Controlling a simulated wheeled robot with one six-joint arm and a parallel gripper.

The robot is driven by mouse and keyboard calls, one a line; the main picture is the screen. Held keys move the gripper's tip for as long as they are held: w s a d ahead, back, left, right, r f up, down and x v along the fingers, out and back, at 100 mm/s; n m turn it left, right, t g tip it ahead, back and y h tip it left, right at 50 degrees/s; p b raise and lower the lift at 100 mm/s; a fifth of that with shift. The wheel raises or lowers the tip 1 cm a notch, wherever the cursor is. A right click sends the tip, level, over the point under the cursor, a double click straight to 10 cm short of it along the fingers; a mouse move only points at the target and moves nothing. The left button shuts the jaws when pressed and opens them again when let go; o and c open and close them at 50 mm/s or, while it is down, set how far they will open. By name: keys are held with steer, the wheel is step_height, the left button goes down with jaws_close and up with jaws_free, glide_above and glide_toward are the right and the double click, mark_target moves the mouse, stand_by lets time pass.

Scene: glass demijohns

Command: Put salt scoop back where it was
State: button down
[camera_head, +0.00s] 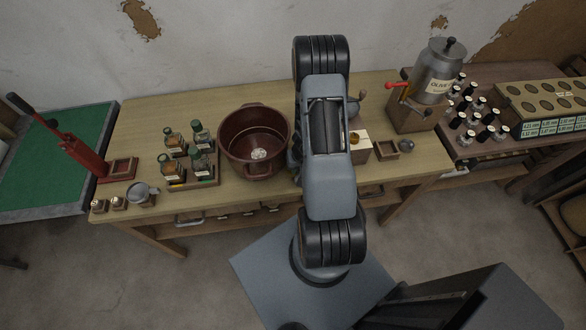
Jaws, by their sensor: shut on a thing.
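My arm rises from the base and reaches over the middle of the table, and its links cover that part of the view. My gripper is hidden behind these links, so neither its fingers nor anything between them shows. I cannot make out the salt scoop anywhere. A small pale-topped box (361,149) stands just right of my arm, partly covered by it. A small square wooden tray (387,150) lies to its right, with a small grey round thing (407,145) beside it.
A dark red pot (230,139) stands left of my arm. Farther left are a rack of bottles (190,183) and a grey cup (138,194). A metal oil can (436,70) and several dark bottles (470,119) stand right. Bare wood (180,104) shows along the table's back left.

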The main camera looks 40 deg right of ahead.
steer(key=shift+f, duration=0.15)
steer(key=c, duration=1.3)
jaws_free()
